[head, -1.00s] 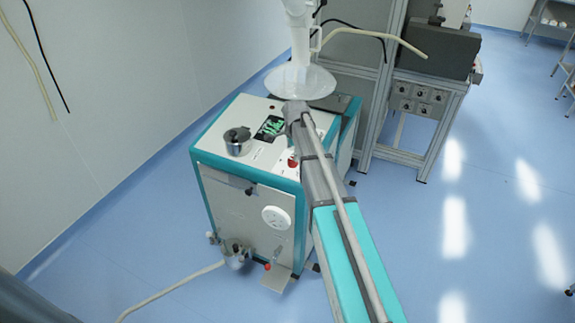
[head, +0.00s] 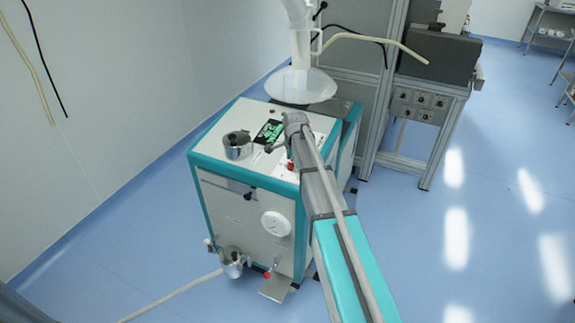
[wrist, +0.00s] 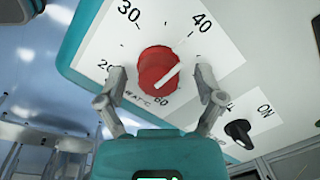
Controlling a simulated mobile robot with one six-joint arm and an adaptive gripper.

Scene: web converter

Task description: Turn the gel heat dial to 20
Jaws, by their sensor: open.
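The gel heat dial (wrist: 158,68) is a red round knob with a white pointer line, on a white panel in the wrist view. The scale around it shows 20, 30, 40 and 60. The pointer line runs diagonally, its upper end toward the right side, below the 40. My gripper (wrist: 162,78) is open, with one finger left and one right of the dial, both apart from it in the picture. The left finger is close to the 20 and the right finger hides part of the scale. In the head view, my arm partly covers the machine top.
A black switch (wrist: 238,131) marked ON is right of the dial. In the head view, the teal and white machine (head: 240,190) carries a metal pot (head: 237,146), a lit screen (head: 270,131) and a funnel (head: 300,86). Blue floor (head: 470,220) is clear to the right.

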